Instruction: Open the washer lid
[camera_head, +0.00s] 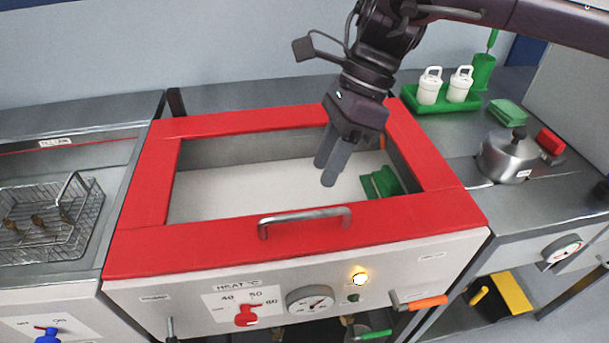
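The washer (190,292) stands in the middle, with a white front panel. Its lid is a red frame (165,258) around a wide window or opening, lying flat on top; I cannot tell if there is a clear pane. A grey bar handle (305,217) sits on the frame's front edge. My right gripper (329,163) comes down from the upper right, over the middle of the window, behind the handle and apart from it. Its two fingers point down and look close together, seen at a slant; nothing shows between them. My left gripper is out of view.
A fryer with a wire basket (45,220) is at the left. At the right stand a steel pot (508,155), a green tray with white containers (435,105) and a green block (508,112). A green object (381,183) shows inside the washer. Knobs and levers line its front.

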